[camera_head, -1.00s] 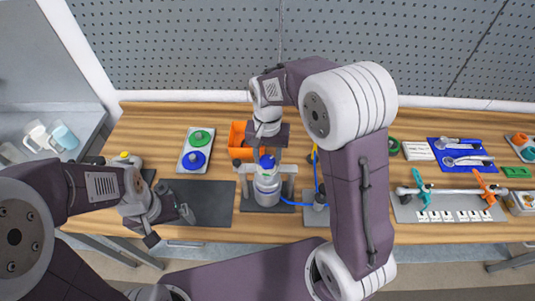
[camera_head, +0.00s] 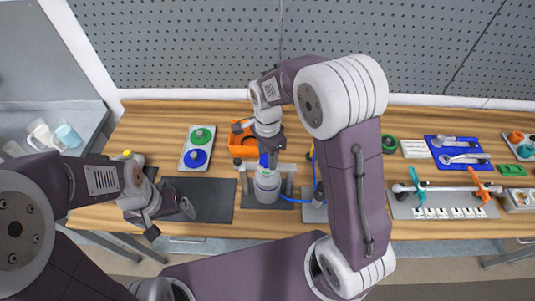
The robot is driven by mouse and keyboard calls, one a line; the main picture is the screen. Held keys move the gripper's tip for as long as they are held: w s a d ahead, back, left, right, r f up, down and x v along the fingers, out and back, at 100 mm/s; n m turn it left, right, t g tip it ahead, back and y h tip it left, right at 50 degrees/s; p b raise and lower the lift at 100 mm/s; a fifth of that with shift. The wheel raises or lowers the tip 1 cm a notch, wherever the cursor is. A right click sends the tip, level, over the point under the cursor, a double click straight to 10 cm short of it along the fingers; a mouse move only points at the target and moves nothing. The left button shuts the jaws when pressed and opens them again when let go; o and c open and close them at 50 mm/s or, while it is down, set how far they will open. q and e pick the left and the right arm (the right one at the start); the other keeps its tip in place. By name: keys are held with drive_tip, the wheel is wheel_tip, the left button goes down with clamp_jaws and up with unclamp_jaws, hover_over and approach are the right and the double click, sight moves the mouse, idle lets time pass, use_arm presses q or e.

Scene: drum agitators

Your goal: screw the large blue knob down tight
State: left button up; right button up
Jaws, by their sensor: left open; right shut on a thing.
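The blue knob (camera_head: 264,161) sits on top of the pale drum (camera_head: 267,186), which stands on a dark mat in the middle of the bench. My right gripper (camera_head: 262,152) reaches down over the drum from behind and is shut on the blue knob, hiding part of it. I cannot tell how far down the knob sits. My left gripper (camera_head: 172,219) is open and empty at the bench's front edge, left of the drum.
A white tray (camera_head: 187,162) with a green disc (camera_head: 201,136) and a blue disc (camera_head: 195,158) lies to the left. An orange bin (camera_head: 238,146) is behind the drum. A blue hose (camera_head: 294,200) runs right from the drum. Tools and clamps fill the right side.

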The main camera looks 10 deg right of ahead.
sight(267, 159)
drive_tip(key=shift+w+r+m, duration=0.15)
drive_tip(key=shift+m, duration=0.75)
drive_tip(key=o, duration=1.4)
drive_tip(key=shift+s, duration=0.2)
wheel_tip(267, 159, up, 9)
drive_tip(key=b, duration=0.1)
